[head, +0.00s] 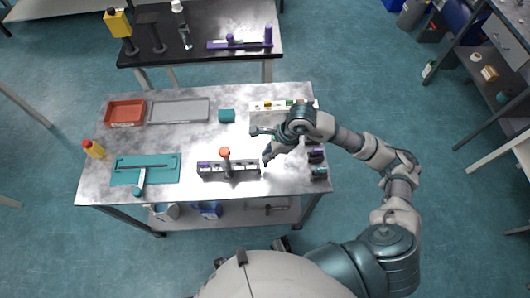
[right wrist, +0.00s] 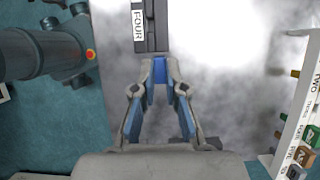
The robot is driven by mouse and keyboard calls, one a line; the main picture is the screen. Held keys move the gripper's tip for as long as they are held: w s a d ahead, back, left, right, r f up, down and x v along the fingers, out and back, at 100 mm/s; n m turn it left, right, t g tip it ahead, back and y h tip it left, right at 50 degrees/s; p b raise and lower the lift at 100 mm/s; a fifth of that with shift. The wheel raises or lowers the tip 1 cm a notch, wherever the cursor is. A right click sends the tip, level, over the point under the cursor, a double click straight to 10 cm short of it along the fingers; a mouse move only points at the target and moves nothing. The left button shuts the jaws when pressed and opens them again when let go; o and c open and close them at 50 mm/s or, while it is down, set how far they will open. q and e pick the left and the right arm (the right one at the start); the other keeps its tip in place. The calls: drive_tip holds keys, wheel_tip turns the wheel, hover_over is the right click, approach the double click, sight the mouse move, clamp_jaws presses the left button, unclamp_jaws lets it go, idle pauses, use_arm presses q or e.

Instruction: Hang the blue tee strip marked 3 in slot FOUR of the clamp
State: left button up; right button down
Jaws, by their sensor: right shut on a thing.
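The clamp (head: 243,169) is a dark bar with pale labels and a red-knobbed post, near the front of the metal table. Its end with the label FOUR (right wrist: 138,26) shows at the top of the right wrist view. My right gripper (head: 266,157) is at the clamp's right end, shut on a blue strip. The blue strip (right wrist: 159,93) shows between the fingertips, just short of the clamp end in the wrist picture. I cannot read its number, and much of it is hidden by the fingers. My left gripper is not in view.
A white rack (head: 258,106) with coloured pieces stands behind my right arm; it also shows at the right wrist view's edge (right wrist: 296,125). Small dark blocks (head: 317,156) line the right table edge. A teal mat (head: 125,178), red tray (head: 125,112) and grey tray (head: 180,110) lie left.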

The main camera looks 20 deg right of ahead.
drive_tip(key=shift+d+f, duration=0.1)
drive_tip(key=shift+d, duration=0.4)
drive_tip(key=c, duration=1.6)
unclamp_jaws()
drive_tip(key=shift+d, duration=0.1)
drive_tip(key=o, duration=0.4)
drive_tip(key=shift+o, duration=0.3)
drive_tip(key=shift+a, duration=0.85)
drive_tip(key=shift+d+r+p, duration=0.2)
drive_tip(key=shift+r+p, duration=0.25)
drive_tip(key=shift+r, duration=0.25)
drive_tip(key=r+p, duration=0.1)
drive_tip(key=r, duration=0.2)
drive_tip(key=r+p, duration=0.1)
drive_tip(key=shift+d+r+p, duration=0.25)
drive_tip(key=shift+d+p, duration=0.1)
drive_tip(key=shift+a+r, duration=0.2)
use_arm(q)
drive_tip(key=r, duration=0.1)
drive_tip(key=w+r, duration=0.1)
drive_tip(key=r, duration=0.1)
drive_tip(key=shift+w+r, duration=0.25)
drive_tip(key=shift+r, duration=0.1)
use_arm(e)
drive_tip(key=shift+a+f, duration=0.1)
drive_tip(key=shift+a, duration=0.1)
